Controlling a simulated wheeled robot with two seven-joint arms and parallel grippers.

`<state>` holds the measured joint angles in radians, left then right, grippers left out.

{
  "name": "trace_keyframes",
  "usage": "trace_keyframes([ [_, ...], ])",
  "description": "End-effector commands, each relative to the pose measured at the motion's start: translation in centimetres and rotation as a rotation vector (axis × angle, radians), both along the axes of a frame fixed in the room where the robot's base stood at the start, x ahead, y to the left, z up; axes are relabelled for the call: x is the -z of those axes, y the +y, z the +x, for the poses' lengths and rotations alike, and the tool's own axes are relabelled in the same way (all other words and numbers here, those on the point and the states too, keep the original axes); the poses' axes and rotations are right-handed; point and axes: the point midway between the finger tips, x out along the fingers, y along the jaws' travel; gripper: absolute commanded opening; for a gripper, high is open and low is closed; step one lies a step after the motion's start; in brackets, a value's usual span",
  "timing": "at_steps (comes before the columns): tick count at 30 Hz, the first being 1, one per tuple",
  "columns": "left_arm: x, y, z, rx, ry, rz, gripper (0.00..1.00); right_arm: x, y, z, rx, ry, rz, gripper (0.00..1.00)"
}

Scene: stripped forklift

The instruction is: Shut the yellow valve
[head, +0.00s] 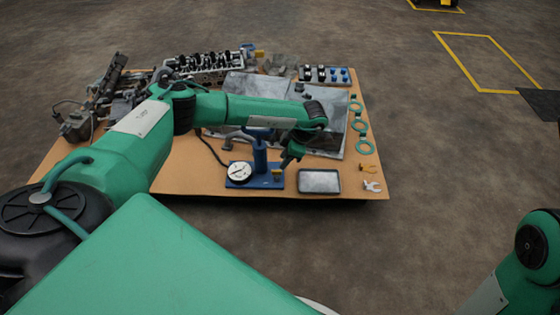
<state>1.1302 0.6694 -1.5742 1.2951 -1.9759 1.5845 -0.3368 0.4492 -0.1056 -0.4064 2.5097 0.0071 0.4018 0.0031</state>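A blue hand pump (260,158) with a round white gauge (239,171) stands at the table's front edge. A small yellow part (276,172), which looks like the valve, sits low on the pump's right side. My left arm reaches over the table from the left. My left gripper (287,160) points down just above and right of the yellow part. It is small and dark here, so I cannot tell whether its fingers are open or touch the valve. The arm hides the pump's top. Of my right arm, only links show at the lower right; its gripper is out of view.
A grey tray (319,182) lies right of the pump, with orange-handled pliers (368,168) and a white tool (372,186) beyond it. Green rings (361,126) line the table's right side. Engine parts (210,62) crowd the back and left.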

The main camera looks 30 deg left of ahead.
Motion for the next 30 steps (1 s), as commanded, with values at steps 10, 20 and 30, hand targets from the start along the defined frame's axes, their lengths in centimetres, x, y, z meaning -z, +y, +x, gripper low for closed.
trace_keyframes([
  [10, -6.3, -2.2, 1.3, 0.002, 0.0, -0.001, 0.32, 0.4, 0.7, 0.6, 0.012, 0.04, -0.039, 0.36],
  [20, -7.2, -2.6, 1.5, 0.002, 0.001, 0.0, 0.32, 0.9, 0.7, 0.6, 0.013, 0.045, -0.045, 0.36],
  [30, -7.2, -2.6, 1.5, 0.002, 0.001, 0.0, 0.32, 0.9, 0.7, 0.6, 0.012, 0.045, -0.044, 0.36],
])
